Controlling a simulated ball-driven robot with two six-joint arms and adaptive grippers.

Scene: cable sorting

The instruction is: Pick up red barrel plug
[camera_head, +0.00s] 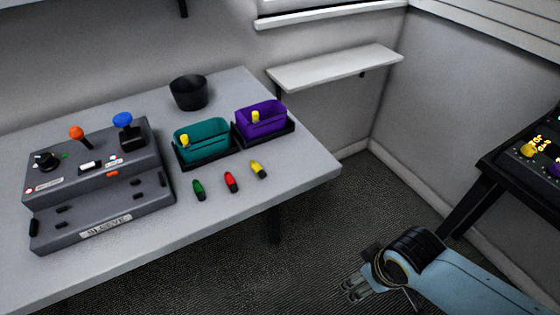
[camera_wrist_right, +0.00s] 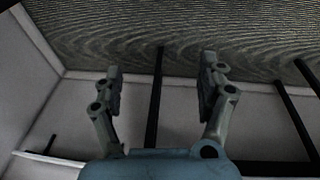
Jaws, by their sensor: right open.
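The red barrel plug (camera_head: 231,182) lies on the grey table (camera_head: 120,275), between a green plug (camera_head: 199,190) and a yellow plug (camera_head: 258,169). My right gripper (camera_head: 352,287) is at the lower right in the head view, over the floor and off the table's right edge, well apart from the plugs. In the right wrist view my right gripper (camera_wrist_right: 161,80) shows its two fingers spread with nothing between them. No plug shows in that view. My left gripper is not in view.
A teal bin (camera_head: 203,143) and a purple bin (camera_head: 262,121) stand behind the plugs, each with a yellow piece inside. A dark cup (camera_head: 189,92) is farther back. A grey control box (camera_head: 100,190) with joysticks fills the left. The table's front right is clear.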

